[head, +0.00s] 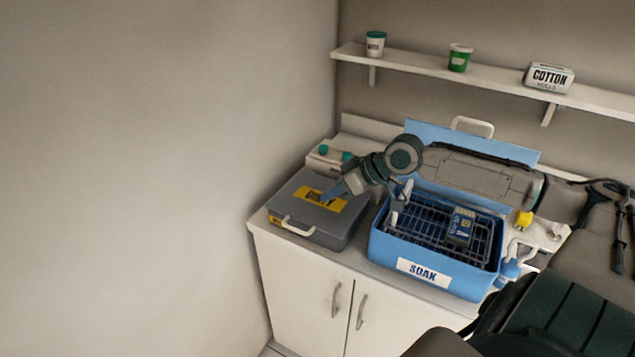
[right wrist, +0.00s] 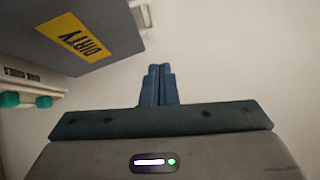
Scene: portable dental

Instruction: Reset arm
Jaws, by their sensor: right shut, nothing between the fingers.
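My right arm reaches in from the right across the blue box. My right gripper (head: 328,196) is shut and empty, in the air by the yellow label of the grey DIRTY box (head: 346,233). In the right wrist view its two blue fingers (right wrist: 158,84) are together with nothing between them. The DIRTY box also shows at the upper left there (right wrist: 100,60). I cannot tell whether the fingers touch the box. My left gripper is not in view.
The open blue SOAK box (head: 378,243) stands right of the DIRTY box, holding a dark wire rack and a blue-yellow pack (head: 460,227). A white box with teal knobs (head: 325,158) stands behind. A shelf (head: 490,83) holds two cups and a cotton box (head: 548,77).

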